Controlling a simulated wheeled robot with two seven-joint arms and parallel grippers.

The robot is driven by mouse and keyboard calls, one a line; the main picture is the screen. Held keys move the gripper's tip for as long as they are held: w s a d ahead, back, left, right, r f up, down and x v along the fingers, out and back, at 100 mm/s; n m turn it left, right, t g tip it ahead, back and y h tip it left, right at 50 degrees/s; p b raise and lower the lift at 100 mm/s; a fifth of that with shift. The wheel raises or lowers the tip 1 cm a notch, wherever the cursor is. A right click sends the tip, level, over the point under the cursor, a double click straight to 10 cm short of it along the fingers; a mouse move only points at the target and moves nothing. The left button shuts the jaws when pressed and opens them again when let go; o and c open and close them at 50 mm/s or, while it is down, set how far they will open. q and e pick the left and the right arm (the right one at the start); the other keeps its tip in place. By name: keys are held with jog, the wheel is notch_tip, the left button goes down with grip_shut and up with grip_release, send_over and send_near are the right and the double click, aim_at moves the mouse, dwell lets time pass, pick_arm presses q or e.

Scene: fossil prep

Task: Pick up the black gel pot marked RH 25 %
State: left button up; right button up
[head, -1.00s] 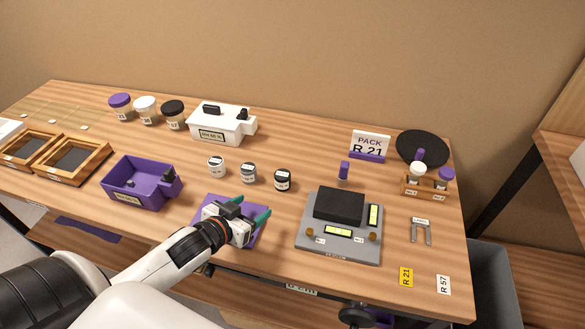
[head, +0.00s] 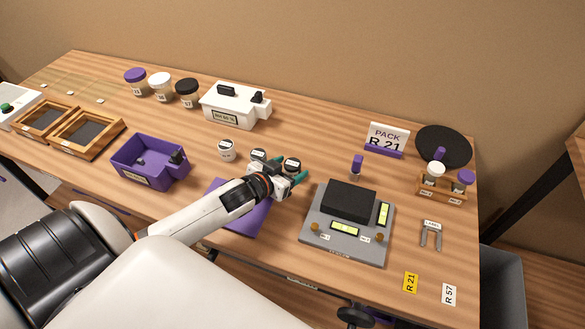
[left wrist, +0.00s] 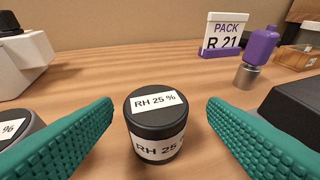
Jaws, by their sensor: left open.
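The black gel pot (left wrist: 156,122) marked RH 25 % stands upright on the table in the left wrist view, between the two green fingertips and apart from both. In the head view the black pot (head: 292,163) is partly hidden behind my left gripper (head: 290,175). My left gripper also shows in the left wrist view (left wrist: 160,135), open and empty, its fingers on either side of the pot. My right gripper is not in view.
A grey pot (head: 258,156) and a white pot (head: 227,150) stand left of the black one. A grey device (head: 318,252) with a black block is at right. A purple mat (head: 245,215) lies under my arm. A purple-topped piece (head: 357,165) stands behind the device.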

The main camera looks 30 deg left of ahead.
aim_at(296, 164)
pick_arm(q)
jog(key=x, duration=0.4)
jog(key=shift+a+f, duration=0.1)
jog(key=shift+c, duration=0.4)
jog(key=c, duration=1)
